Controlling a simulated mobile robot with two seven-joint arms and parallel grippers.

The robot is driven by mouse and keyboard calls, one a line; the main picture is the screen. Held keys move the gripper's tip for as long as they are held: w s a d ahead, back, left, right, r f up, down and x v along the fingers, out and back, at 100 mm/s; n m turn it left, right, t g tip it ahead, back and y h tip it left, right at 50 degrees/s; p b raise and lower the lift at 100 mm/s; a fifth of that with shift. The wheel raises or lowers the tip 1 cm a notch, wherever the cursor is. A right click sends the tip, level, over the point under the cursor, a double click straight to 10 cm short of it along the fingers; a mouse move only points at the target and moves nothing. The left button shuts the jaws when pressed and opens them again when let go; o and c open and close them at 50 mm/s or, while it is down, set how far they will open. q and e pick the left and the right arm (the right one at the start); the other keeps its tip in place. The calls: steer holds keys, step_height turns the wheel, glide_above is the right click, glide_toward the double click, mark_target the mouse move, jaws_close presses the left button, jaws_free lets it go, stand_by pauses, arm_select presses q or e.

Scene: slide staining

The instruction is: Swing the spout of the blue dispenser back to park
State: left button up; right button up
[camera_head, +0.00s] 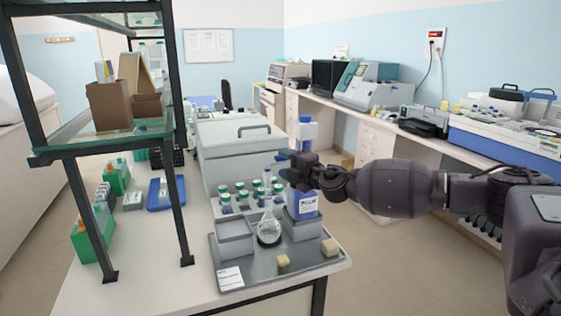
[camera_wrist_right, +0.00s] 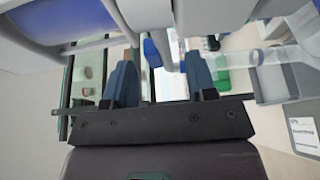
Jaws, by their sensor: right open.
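The blue dispenser (camera_head: 303,204), with a blue body and a white label, stands on a grey block at the right of the grey tray (camera_head: 262,277). My right gripper (camera_head: 287,158) is just above it in the head view and hides part of its top. In the right wrist view the gripper (camera_wrist_right: 160,80) is open, with two blue-grey fingers apart. A small blue piece (camera_wrist_right: 152,52) shows between the fingers; I cannot tell if it is the spout. I cannot make out the spout's direction. My left gripper is not in view.
A glass flask (camera_head: 269,230) stands left of the dispenser, beside a grey box (camera_head: 234,238). Several green-capped bottles (camera_head: 244,198) stand behind. A shelf frame (camera_head: 178,200) rises at the left. Another blue-capped bottle (camera_head: 306,136) shows behind my gripper. Open floor lies right of the table.

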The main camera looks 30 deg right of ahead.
steer(key=shift+w+a, duration=0.2)
steer(key=shift+w, duration=1.1)
steer(key=shift+c, duration=0.3)
jaws_close()
